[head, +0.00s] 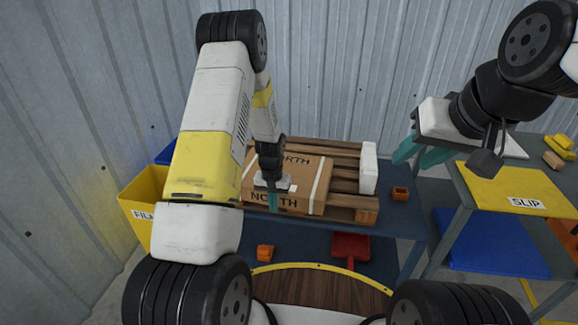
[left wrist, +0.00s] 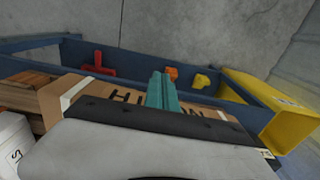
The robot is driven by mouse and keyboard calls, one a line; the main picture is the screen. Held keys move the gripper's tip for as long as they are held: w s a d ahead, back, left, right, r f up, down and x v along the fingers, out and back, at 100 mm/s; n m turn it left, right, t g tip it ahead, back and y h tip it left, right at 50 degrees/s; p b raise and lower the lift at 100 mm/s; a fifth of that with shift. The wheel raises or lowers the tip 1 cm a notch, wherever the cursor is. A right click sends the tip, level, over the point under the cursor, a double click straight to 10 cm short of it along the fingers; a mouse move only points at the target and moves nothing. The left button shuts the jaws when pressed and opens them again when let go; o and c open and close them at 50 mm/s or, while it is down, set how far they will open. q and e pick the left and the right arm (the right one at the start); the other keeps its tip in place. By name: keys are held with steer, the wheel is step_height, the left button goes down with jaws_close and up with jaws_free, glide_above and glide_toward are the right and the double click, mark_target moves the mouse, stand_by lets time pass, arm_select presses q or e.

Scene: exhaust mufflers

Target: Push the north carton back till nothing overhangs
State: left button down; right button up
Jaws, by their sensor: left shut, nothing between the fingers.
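The north carton (head: 307,178) is a brown box with pale straps and NORTH on its top and front. It lies on a wooden pallet (head: 366,214) on a blue bench. Its front is near the pallet's front edge; I cannot tell how much overhangs. My left gripper (head: 273,203) is shut and empty, with teal fingers before the carton's front face. In the left wrist view the fingers (left wrist: 163,92) cover the middle letters on the carton (left wrist: 120,98); I cannot tell whether they touch. My right gripper (head: 422,154) hangs away to the right, its teal fingers apart.
A white block (head: 369,168) stands on the pallet's right. A yellow bin (head: 143,205) is at the left. A yellow-topped table marked SLIP (head: 500,187) stands right. A corrugated wall is behind.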

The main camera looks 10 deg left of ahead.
mark_target(284, 169)
arm_select(q)
steer(key=shift+w, duration=0.1)
stand_by(0.3)
steer(key=shift+w+d, duration=0.15)
steer(key=shift+w, duration=9.2)
steer(key=shift+s+r, duration=0.35)
steer(key=shift+s, duration=0.35)
steer(key=shift+s+r, duration=0.3)
steer(key=shift+s, duration=0.35)
steer(key=shift+s+r, duration=0.35)
steer(key=shift+s, duration=0.35)
steer(key=shift+r, duration=4)
steer(key=s+r+t, duration=0.1)
steer(key=s+r, duration=0.4)
steer(key=r, duration=0.3)
steer(key=s+r+t+h, duration=0.1)
steer(key=s+r, duration=0.3)
steer(key=r, duration=0.4)
steer(key=s+r+t, duration=0.1)
steer(key=s+r, duration=0.4)
steer(key=r, duration=0.4)
steer(key=s+d+r+t, duration=0.1)
steer(key=s+r, duration=0.1)
steer(key=s, duration=1)
steer(key=s+d+r+t+h, duration=0.1)
steer(key=s+r+t, duration=0.1)
steer(key=s, duration=1.1)
steer(key=shift+r, duration=0.4)
